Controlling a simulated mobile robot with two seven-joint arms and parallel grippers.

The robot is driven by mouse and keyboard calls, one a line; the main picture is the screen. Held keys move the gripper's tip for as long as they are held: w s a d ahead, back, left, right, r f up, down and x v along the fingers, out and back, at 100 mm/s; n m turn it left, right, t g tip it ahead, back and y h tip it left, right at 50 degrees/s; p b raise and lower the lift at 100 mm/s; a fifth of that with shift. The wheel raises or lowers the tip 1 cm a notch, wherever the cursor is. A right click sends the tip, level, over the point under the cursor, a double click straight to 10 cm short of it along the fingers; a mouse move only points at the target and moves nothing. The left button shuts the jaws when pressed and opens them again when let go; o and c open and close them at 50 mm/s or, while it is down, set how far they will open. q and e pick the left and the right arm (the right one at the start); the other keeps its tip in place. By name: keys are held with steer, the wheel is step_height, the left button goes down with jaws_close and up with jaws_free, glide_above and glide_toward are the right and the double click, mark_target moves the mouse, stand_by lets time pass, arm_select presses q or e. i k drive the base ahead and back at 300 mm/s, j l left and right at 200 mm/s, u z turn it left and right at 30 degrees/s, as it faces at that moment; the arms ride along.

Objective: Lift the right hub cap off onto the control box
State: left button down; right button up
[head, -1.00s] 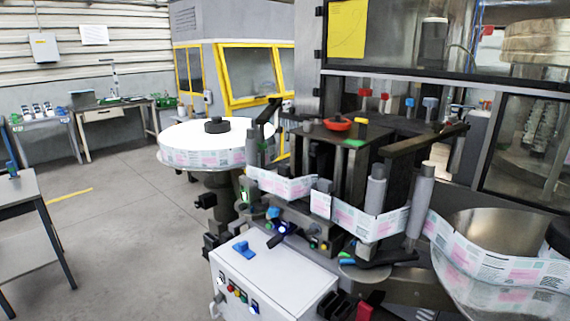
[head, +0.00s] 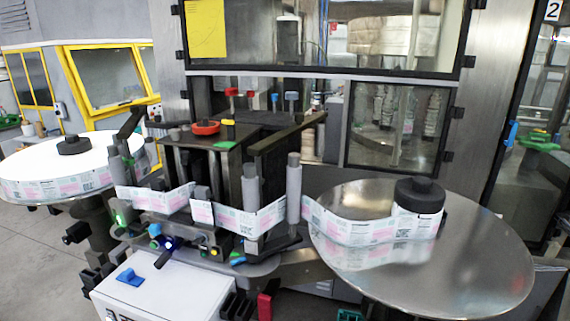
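The right hub cap (head: 420,192) is a black round cap. It sits on top of the small label roll (head: 418,222) on the right reel plate (head: 460,275), a wide shiny metal disc. The control box (head: 165,292) is a white cabinet at the lower left, with a blue switch (head: 130,277) on its top. Neither of my grippers shows in the head view.
The left reel (head: 60,165) carries a large white label roll with its own black cap (head: 74,145). The label web (head: 250,222) runs between the reels past grey rollers. The labeller head (head: 225,150) stands in the middle. Most of the box top is clear.

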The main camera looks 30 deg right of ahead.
mark_target(419, 194)
steer(key=z, duration=1.95)
